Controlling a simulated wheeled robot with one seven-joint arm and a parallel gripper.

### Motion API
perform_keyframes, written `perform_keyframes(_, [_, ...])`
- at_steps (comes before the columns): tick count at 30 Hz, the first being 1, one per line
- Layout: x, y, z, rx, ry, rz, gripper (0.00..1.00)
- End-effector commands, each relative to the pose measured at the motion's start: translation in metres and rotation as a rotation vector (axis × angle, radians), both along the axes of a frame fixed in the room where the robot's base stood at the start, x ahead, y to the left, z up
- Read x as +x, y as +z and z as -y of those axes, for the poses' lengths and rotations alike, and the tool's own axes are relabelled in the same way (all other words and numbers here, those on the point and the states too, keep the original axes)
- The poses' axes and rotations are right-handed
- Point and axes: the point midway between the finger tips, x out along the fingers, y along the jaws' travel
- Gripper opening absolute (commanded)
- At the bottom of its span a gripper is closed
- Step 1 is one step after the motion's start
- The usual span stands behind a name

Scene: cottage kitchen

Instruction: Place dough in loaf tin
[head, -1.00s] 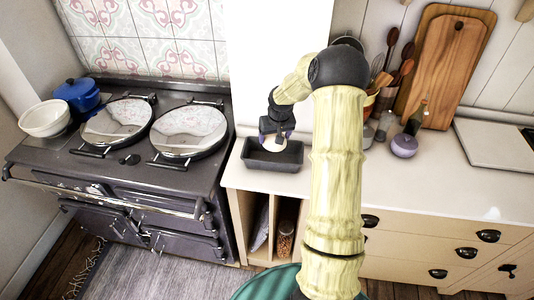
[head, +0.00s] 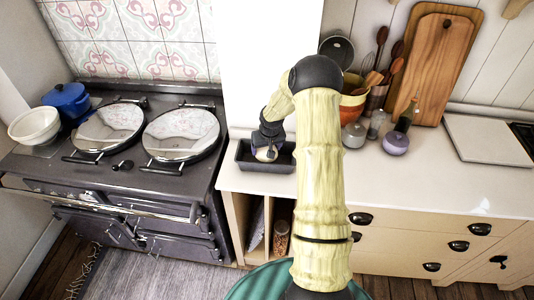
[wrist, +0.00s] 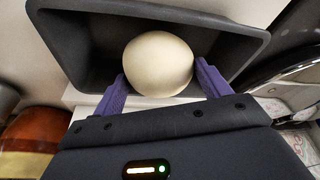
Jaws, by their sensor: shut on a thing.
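The dough (wrist: 158,63) is a pale, smooth ball. My gripper (wrist: 160,82) is shut on it, with a purple finger on each side. The dark grey loaf tin (head: 246,164) stands on the counter just right of the range, and its wall also shows in the wrist view (wrist: 75,50). In the head view my gripper (head: 266,153) points down over the tin, with the dough (head: 265,155) low at the tin's opening. I cannot tell whether the dough touches the tin's floor. My arm hides part of the counter.
The range (head: 110,165) with two round lids is left of the tin. An orange bowl (head: 352,108), glass jars, a purple pot (head: 395,144), utensils and cutting boards (head: 436,65) stand at the back right. The counter's front right is clear.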

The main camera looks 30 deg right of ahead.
Motion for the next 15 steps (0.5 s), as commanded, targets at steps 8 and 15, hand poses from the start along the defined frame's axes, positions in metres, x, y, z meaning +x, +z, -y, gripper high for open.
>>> perform_keyframes(8, [0.001, 0.000, 0.001, -0.001, -0.001, 0.003, 0.40])
perform_keyframes(15, [-0.001, -0.025, 0.003, -0.001, -0.004, 0.000, 0.40])
